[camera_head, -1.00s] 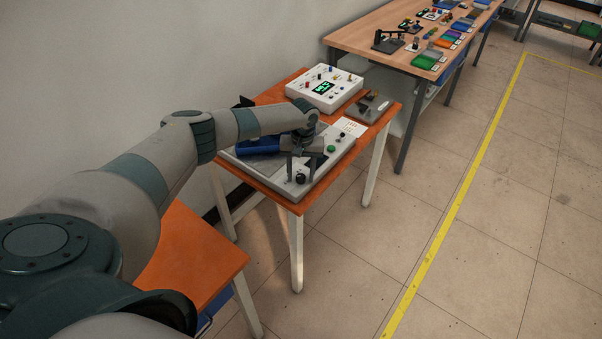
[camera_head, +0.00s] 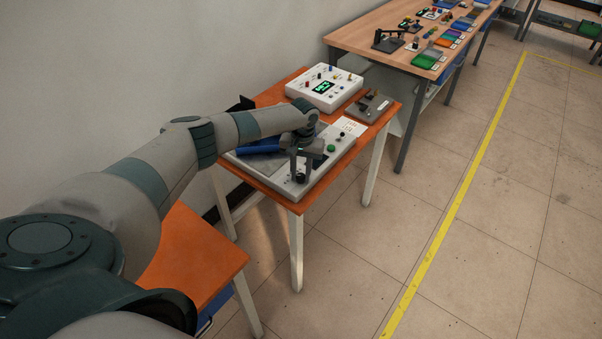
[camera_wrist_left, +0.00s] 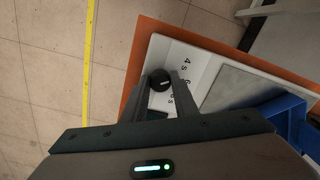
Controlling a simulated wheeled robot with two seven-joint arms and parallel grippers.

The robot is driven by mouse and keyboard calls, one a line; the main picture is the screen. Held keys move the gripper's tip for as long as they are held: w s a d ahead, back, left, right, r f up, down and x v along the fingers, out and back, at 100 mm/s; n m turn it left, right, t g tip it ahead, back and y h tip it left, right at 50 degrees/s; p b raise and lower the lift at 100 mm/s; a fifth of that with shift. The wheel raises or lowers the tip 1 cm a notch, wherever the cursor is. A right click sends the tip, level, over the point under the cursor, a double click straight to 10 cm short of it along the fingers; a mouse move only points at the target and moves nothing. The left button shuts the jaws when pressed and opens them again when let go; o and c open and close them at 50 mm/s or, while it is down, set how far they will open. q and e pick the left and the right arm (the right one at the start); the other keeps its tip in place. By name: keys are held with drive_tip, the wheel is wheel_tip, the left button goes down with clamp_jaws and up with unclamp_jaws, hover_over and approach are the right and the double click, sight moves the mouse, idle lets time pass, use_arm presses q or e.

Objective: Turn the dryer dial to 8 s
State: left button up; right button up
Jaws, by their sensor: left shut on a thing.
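The dryer (camera_head: 325,164) is a light grey, flat-topped unit on the orange table. Its black dial (camera_wrist_left: 159,78) sits near the front corner, with a white pointer line and printed time labels beside it, including 4 s and 6 s. The dial also shows small and dark in the head view (camera_head: 300,178). My left gripper (camera_head: 301,175) comes down over the dial, and its fingers (camera_wrist_left: 163,84) are shut on it. The fingers partly hide the labels near the dial, so I cannot read the exact setting. My right gripper is not in view.
A green button (camera_head: 331,148) and a small black knob (camera_head: 342,134) are on the same panel. A blue part (camera_head: 262,147) lies behind my gripper. A white box with a green display (camera_head: 323,88) and a grey fixture (camera_head: 370,106) stand farther back. Floor on the right is clear.

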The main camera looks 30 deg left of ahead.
use_arm(q)
drive_tip(key=m, duration=1.2)
drive_tip(key=shift+a, duration=0.1)
drive_tip(key=shift+m+t+b, duration=0.3)
drive_tip(key=shift+m+b, duration=0.05)
drive_tip(key=shift+m, duration=1.55)
drive_tip(key=shift+r, duration=0.1)
drive_tip(key=o, duration=1.1)
drive_tip(key=shift+c, duration=0.2)
